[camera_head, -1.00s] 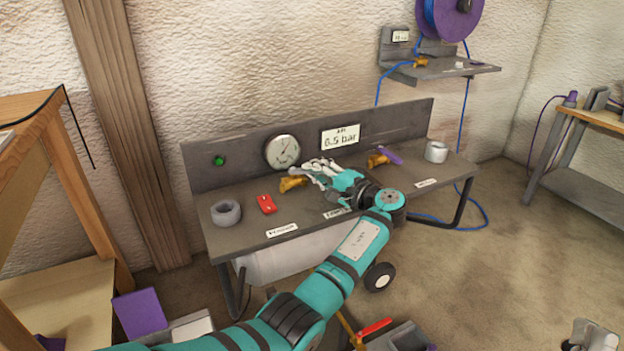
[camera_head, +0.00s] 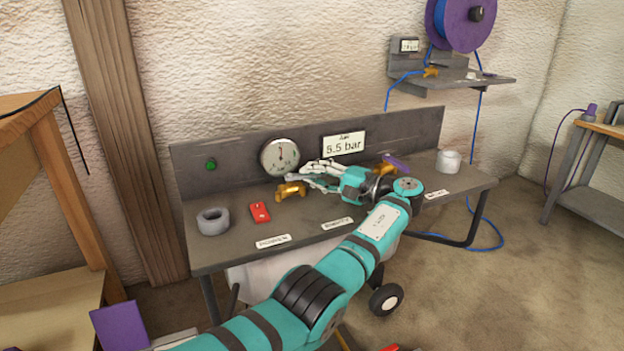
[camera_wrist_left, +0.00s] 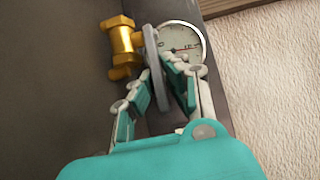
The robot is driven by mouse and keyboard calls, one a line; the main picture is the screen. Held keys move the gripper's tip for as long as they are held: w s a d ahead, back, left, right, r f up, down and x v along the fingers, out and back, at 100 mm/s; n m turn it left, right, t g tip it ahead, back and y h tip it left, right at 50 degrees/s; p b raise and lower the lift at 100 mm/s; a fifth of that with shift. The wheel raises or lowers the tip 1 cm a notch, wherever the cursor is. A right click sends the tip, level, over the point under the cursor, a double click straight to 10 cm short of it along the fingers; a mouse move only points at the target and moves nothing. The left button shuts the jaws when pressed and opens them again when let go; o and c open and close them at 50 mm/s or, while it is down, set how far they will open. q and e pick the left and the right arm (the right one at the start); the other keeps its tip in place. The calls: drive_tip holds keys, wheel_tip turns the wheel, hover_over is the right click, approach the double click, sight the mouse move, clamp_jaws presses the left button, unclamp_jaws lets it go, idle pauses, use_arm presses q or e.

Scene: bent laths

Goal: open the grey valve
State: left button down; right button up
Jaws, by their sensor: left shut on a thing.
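The grey valve has a brass body (camera_head: 291,190) on the bench, below and right of the round gauge (camera_head: 280,157). My left gripper (camera_head: 314,175) reaches over the bench from the right and hides most of the valve's handle in the head view. In the left wrist view the grey lever handle (camera_wrist_left: 155,62) runs from beside the brass body (camera_wrist_left: 122,46) in between the fingers of my left gripper (camera_wrist_left: 158,82), which is shut on it. The gauge also shows behind the handle in the left wrist view (camera_wrist_left: 181,43). My right gripper is out of view.
A second brass valve with a purple handle (camera_head: 397,162) stands behind the wrist. A red object (camera_head: 260,211), a grey ring (camera_head: 213,220) and a white cup-like piece (camera_head: 448,161) are on the bench (camera_head: 232,247). The back panel carries a pressure sign (camera_head: 344,144).

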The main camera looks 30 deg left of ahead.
use_arm(q)
drive_tip(key=shift+f, duration=0.1)
idle(0.3)
drive_tip(key=c, duration=1.4)
unclamp_jaws()
